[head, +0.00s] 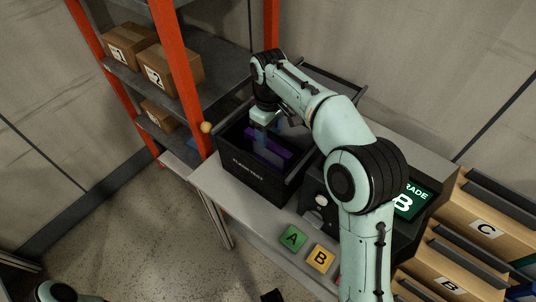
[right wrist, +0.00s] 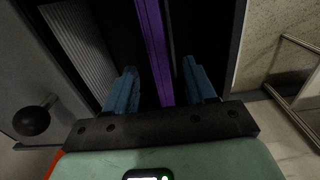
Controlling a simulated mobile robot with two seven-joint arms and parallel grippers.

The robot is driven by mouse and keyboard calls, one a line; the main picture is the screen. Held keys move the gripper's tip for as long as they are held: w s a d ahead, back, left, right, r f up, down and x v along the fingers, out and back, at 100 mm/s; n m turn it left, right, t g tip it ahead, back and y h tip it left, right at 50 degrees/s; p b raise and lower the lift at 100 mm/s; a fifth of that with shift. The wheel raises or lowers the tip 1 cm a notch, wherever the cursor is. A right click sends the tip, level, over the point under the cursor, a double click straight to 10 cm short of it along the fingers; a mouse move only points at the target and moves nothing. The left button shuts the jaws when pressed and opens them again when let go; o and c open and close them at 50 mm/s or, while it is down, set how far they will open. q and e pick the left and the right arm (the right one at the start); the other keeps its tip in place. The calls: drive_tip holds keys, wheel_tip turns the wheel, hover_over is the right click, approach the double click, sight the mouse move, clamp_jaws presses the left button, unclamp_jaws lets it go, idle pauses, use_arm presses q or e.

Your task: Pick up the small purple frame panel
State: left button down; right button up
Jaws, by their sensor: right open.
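The purple panel (head: 270,149) stands on edge inside a black bin (head: 249,178) on the bench. In the right wrist view the purple panel (right wrist: 151,42) runs as a narrow strip away from the camera. My right gripper (head: 262,139) reaches down into the bin from above, at the panel. In the right wrist view the right gripper (right wrist: 160,70) is open, with one blue finger on each side of the strip and a gap on both sides. My left gripper does not show; only a small part of my left arm is at the bottom left.
A shelf rack with orange posts (head: 182,75) and cardboard boxes (head: 131,43) stands left of the bin. Green A (head: 292,238) and yellow B (head: 321,258) tiles lie at the bench front. Wooden lettered compartments (head: 486,229) are at right. The bin's walls surround my right gripper.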

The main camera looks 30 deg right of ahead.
hover_over(268, 153)
drive_tip(key=shift+s+a+f+b, duration=0.15)
drive_tip(key=shift+f+b, duration=0.3)
drive_tip(key=shift+f, duration=2.3)
clamp_jaws()
